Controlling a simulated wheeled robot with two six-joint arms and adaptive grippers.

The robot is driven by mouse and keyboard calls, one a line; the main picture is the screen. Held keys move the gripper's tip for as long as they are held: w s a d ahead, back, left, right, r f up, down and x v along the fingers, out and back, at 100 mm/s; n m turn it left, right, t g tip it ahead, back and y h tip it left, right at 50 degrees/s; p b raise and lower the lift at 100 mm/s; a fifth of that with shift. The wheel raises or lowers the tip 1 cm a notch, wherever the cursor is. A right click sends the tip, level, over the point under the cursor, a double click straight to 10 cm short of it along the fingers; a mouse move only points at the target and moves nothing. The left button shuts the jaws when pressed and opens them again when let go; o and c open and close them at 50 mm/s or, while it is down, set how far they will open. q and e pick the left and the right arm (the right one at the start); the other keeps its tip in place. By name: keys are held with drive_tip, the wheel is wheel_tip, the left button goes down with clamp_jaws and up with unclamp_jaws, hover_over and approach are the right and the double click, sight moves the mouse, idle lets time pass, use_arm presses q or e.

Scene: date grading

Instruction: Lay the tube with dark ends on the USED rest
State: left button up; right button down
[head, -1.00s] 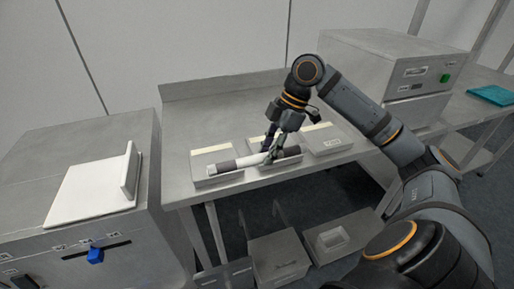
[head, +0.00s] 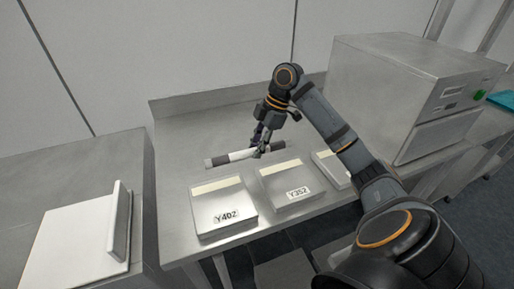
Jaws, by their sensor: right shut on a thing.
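The tube with dark ends (head: 240,156) is white in the middle with dark bands at both ends. My right gripper (head: 261,150) is shut on it, right of its middle. The tube lies nearly level in the picture, just beyond the front row of labelled boxes and seemingly above the bench; the exact height is hard to tell. No rest with a readable USED mark shows. My left gripper is out of view.
Pale boxes marked Y402 (head: 237,219) and Y352 (head: 289,184) stand along the front of the metal bench (head: 172,190). A third box (head: 328,168) is partly behind my arm. A grey machine (head: 385,95) stands right. A white tray with an upright plate (head: 75,245) is left.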

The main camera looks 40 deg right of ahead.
sight(250, 162)
drive_tip(key=w+d+f, duration=0.1)
drive_tip(key=w+f, duration=0.1)
drive_tip(key=w+d+f, duration=0.1)
drive_tip(key=w+f, duration=0.1)
drive_tip(key=w+d+f+p, duration=0.1)
drive_tip(key=w+f, duration=0.1)
drive_tip(key=shift+d, duration=0.15)
drive_tip(key=shift+w+d+f, duration=0.15)
drive_tip(key=shift+w+f, duration=0.15)
drive_tip(key=shift+f, duration=0.15)
wheel_tip(250, 162, down, 3)
drive_tip(key=shift+w+f+p, duration=0.1)
drive_tip(key=shift+f+p, duration=0.05)
drive_tip(key=shift+p, duration=0.55)
drive_tip(key=shift+d, duration=0.1)
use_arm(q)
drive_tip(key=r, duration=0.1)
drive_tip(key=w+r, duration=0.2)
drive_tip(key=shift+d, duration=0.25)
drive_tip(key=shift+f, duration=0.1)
use_arm(e)
drive_tip(key=shift+f, duration=0.1)
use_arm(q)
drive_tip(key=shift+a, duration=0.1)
use_arm(e)
drive_tip(key=c, duration=1.1)
unclamp_jaws()
